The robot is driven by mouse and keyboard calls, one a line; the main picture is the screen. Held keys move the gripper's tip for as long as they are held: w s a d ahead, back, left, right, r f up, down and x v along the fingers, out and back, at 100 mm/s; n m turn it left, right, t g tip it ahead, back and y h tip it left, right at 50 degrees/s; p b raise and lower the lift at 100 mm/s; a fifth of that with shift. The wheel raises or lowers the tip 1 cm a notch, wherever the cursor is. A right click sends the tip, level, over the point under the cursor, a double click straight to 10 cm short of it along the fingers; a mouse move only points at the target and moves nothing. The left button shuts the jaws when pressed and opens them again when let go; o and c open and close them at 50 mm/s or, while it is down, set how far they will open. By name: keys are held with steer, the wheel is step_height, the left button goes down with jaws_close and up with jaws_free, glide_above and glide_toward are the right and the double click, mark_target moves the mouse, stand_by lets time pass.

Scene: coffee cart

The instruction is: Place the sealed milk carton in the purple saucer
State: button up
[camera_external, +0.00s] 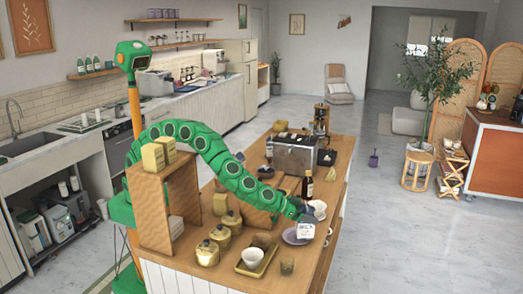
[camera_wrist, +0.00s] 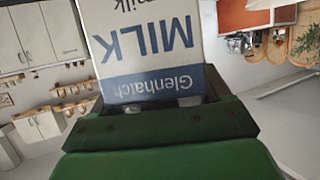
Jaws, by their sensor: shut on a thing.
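The milk carton (camera_external: 306,230) is small and white with dark lettering in the external view. In the wrist view the carton (camera_wrist: 147,40) fills the upper middle, white with a blue band and its lettering upside down. My gripper (camera_external: 300,213) is shut on the carton near the cart's right side; its dark jaws (camera_wrist: 160,106) also show in the wrist view. The purple saucer (camera_external: 290,237) lies on the cart top, partly hidden behind the carton. The carton overlaps the saucer's right part in the picture; I cannot tell whether they touch.
A white cup (camera_external: 319,207) and a dark bottle (camera_external: 307,187) stand just behind the gripper. A tray (camera_external: 240,267) holding bowls, and a glass (camera_external: 287,267), stand nearer the camera. Several yellow canisters (camera_external: 207,254) are left. The coffee machine (camera_external: 294,157) stands farther back.

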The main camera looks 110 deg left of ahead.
steer(key=shift+f, duration=0.45)
steer(key=o, duration=1.5)
steer(key=shift+c, duration=0.2)
steer(key=shift+r, duration=0.6)
steer(key=shift+v, duration=2.35)
steer(key=shift+s+d+r, duration=0.1)
steer(key=shift+s+r, duration=0.05)
steer(key=shift+r, duration=3.3)
